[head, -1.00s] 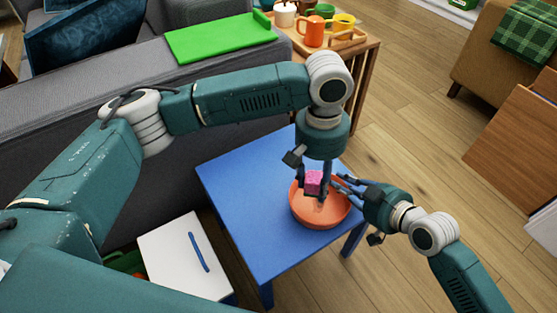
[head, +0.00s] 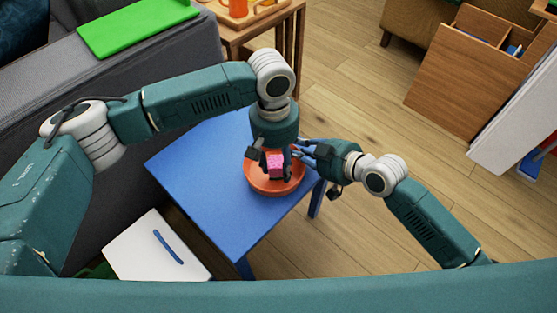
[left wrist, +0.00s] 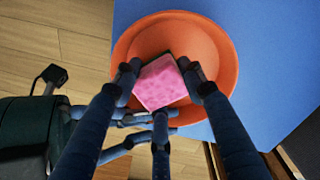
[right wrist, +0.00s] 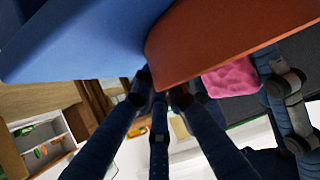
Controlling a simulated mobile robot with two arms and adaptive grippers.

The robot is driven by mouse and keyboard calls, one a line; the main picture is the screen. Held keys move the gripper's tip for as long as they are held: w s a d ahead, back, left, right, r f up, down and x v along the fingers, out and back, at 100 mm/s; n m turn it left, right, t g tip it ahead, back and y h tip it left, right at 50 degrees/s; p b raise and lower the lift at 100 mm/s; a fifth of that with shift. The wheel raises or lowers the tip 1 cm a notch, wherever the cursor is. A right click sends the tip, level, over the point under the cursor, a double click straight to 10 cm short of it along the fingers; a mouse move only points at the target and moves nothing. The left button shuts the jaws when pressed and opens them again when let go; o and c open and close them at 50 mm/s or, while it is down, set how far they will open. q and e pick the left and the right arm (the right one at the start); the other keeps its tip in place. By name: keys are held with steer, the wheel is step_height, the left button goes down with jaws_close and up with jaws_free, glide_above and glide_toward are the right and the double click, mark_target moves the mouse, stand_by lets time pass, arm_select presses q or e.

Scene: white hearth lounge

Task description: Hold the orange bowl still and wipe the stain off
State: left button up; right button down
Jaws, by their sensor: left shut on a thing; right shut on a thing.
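The orange bowl (head: 272,189) stands on the blue table (head: 205,180), near its right edge. My left gripper (head: 275,172) reaches down from above, shut on a pink sponge (head: 275,164). The sponge is inside the bowl's outline; in the left wrist view (left wrist: 160,85) it covers part of the bowl floor. I cannot tell whether it touches. My right gripper (head: 308,150) is shut on the bowl's rim at the right side; the right wrist view shows its fingertips (right wrist: 160,92) at the orange wall (right wrist: 225,38). No stain shows clearly; the sponge and fingers hide part of the floor.
A grey sofa (head: 165,60) with a green board (head: 135,25) is behind the table. A wooden side table (head: 270,30) with a tray stands at the back. A white-topped box (head: 150,250) is at lower left. The table's left part is clear.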

arm_select(q)
steer(key=shift+f, duration=0.7)
stand_by(0.6)
steer(key=shift+w, duration=0.1)
steer(key=shift+w+a, duration=1.2)
steer(key=shift+f, duration=0.1)
steer(key=shift+s+d, duration=1.25)
steer(key=shift+s, duration=0.1)
steer(key=shift+r, duration=3.65)
steer(key=shift+f, duration=0.15)
